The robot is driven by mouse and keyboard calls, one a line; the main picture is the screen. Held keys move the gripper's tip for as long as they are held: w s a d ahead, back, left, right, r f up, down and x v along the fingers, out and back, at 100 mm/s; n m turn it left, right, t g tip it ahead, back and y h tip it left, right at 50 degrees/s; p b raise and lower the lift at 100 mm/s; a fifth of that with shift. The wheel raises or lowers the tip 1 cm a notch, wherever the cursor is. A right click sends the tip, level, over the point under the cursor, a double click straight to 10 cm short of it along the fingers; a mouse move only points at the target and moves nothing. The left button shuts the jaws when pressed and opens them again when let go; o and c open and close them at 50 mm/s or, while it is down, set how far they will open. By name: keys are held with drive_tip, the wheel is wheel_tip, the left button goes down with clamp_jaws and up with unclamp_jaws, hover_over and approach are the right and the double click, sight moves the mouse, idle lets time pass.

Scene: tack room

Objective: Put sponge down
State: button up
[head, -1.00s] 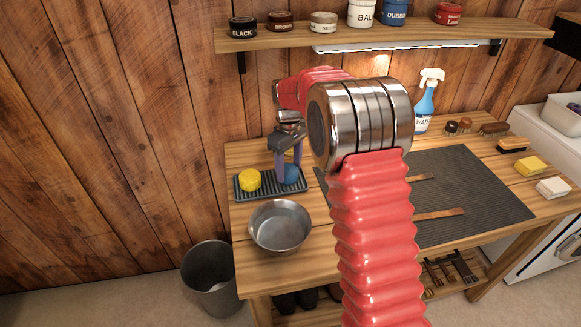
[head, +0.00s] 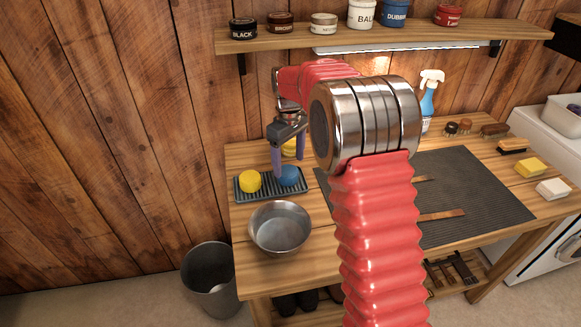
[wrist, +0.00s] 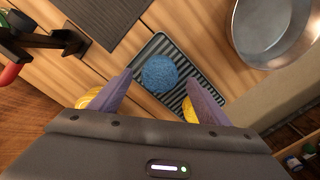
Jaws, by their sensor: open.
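A round blue sponge (head: 288,176) rests on the dark ridged tray (head: 264,193) at the left end of the bench. It also shows in the wrist view (wrist: 158,73), between and beyond my fingertips. My gripper (head: 289,167) is open and empty just above the blue sponge, its two purple fingers pointing down. The wrist view shows the fingers (wrist: 159,80) spread apart, with the sponge clear of both. A round yellow sponge (head: 250,181) sits on the tray to the left of the blue one. Another yellow item (head: 291,149) is partly hidden behind my fingers.
A steel bowl (head: 280,229) stands in front of the tray. A dark mat (head: 480,200) with leather straps lies to the right. A blue spray bottle (head: 427,103) and several brushes stand farther back. A shelf (head: 380,34) with tins hangs above. A bin (head: 211,282) is on the floor.

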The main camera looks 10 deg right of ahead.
sight(289, 172)
wheel_tip(289, 172, up, 8)
drive_tip(key=shift+r, duration=0.25)
drive_tip(key=shift+s+r, duration=0.1)
idle(0.5)
drive_tip(key=s+r+m+t, duration=0.1)
drive_tip(key=s+r+m, duration=0.1)
drive_tip(key=s+r, duration=0.5)
drive_tip(key=s+r+m+t, duration=0.1)
drive_tip(key=s+r+t, duration=0.15)
drive_tip(key=s, duration=0.75)
drive_tip(key=s+f+m+t, duration=0.1)
drive_tip(key=s+f+m, duration=0.1)
drive_tip(key=s, duration=0.7)
drive_tip(key=s+f+m+t, duration=0.1)
drive_tip(key=s+f+m, duration=0.1)
drive_tip(key=s, duration=0.7)
drive_tip(key=shift+s+d+f, duration=0.15)
drive_tip(key=shift+s+f, duration=0.25)
drive_tip(key=shift+f, duration=0.05)
